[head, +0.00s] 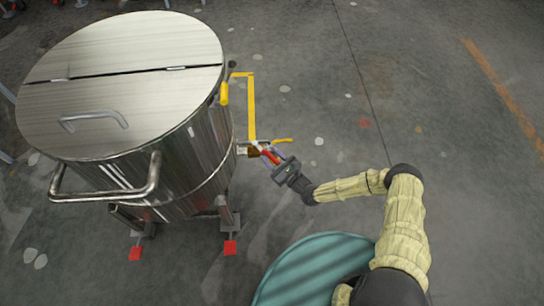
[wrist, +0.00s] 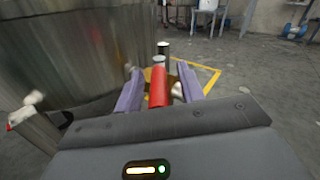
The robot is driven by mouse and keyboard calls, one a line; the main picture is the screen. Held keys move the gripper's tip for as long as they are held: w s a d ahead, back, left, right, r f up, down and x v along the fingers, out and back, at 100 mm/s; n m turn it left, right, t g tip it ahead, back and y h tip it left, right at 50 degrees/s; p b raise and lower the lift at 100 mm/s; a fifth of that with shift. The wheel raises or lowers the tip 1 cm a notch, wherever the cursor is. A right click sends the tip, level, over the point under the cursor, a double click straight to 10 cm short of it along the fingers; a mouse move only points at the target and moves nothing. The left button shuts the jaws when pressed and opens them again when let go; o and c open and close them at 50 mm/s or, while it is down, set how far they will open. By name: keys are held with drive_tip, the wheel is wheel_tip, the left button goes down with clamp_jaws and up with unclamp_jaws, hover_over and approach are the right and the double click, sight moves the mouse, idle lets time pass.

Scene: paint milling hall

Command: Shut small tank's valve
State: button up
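A steel tank (head: 185,130) with a flat lid stands at left in the head view; its curved wall (wrist: 60,60) fills the left of the wrist view. Low on its right side is the valve, with a brass-coloured body (head: 253,152) and a red handle (head: 268,155). The red handle (wrist: 157,88) points toward the wrist camera. My gripper (head: 268,159) is at the handle. In the wrist view its two purple fingers (wrist: 159,90) stand on either side of the red handle, with narrow gaps showing. The valve body is partly hidden behind the handle and fingers.
A yellow floor line (head: 251,105) runs beside the tank. The tank has a side bar handle (head: 110,190) and red-footed legs (head: 230,247). A pale container (wrist: 206,5) stands in the background. The floor right of the tank is open.

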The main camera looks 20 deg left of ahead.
sight(272, 156)
drive_tip(key=shift+r, duration=0.15)
wheel_tip(272, 156, up, 10)
drive_tip(key=p, duration=0.3)
drive_tip(key=shift+p, duration=0.4)
